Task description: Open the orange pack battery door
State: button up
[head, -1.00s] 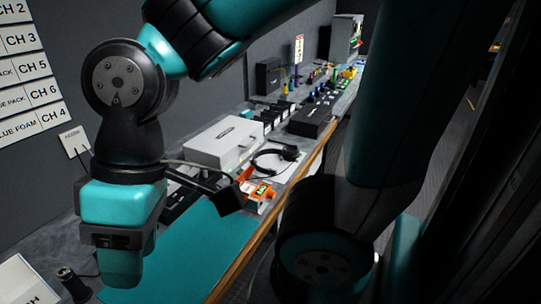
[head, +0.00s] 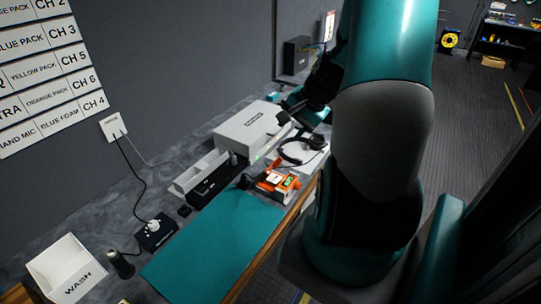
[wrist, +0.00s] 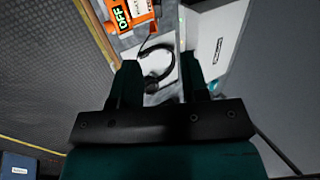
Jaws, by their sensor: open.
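The orange pack (head: 266,188) lies at the far end of the teal mat, with a small green display and a white label on top. In the wrist view the orange pack (wrist: 144,17) shows at the top edge, cut off by the frame, with a green "OFF" display. I cannot make out its battery door in either view. My gripper (wrist: 157,75) is open and empty, its two fingers spread over the bench near the black headset, apart from the pack. In the head view my upper arm hides part of the bench.
A black headset (head: 297,152) lies beyond the pack. A white case (head: 246,133) and white trays (head: 201,171) stand along the wall side. The teal mat (head: 207,247) is clear. A WASH box (head: 72,268) is at the near left. The bench's wooden edge (head: 262,253) borders the floor.

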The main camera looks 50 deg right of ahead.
jog(key=p, duration=0.3)
send_near(268, 164)
jog(key=shift+m, duration=0.3)
jog(key=x, duration=0.8)
jog(key=shift+c, duration=0.4)
